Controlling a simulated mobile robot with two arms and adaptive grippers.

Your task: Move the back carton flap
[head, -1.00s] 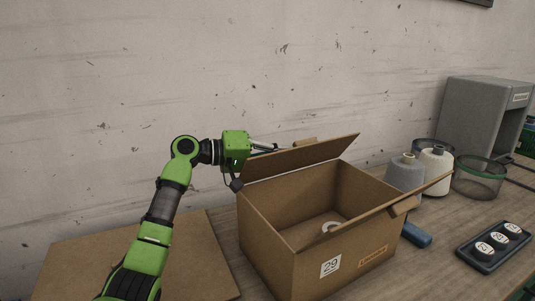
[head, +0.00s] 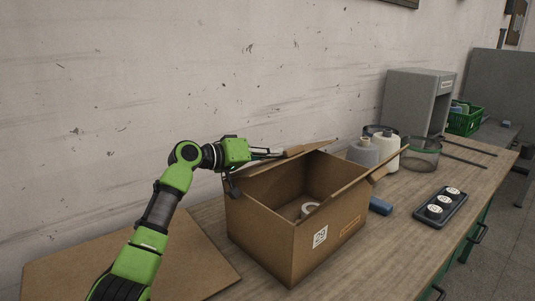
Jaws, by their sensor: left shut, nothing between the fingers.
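The open brown carton (head: 262,232) stands on the bench with a "29" label on its front. Its back flap (head: 285,163) leans up along the rear edge, and the inside of the carton is open to view. My left gripper (head: 268,153) is shut and empty at the left part of the back flap, close to its upper edge. I cannot tell whether the fingertips touch the flap. A pale ring-like item (head: 310,209) lies inside the carton. My right gripper is not in view.
The right flap (head: 388,164) sticks out toward the yarn cones (head: 386,150). A blue item (head: 380,205) and a dark tray (head: 440,207) with round pieces lie to the right. A flat brown board (head: 100,262) lies at left. The wall is close behind.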

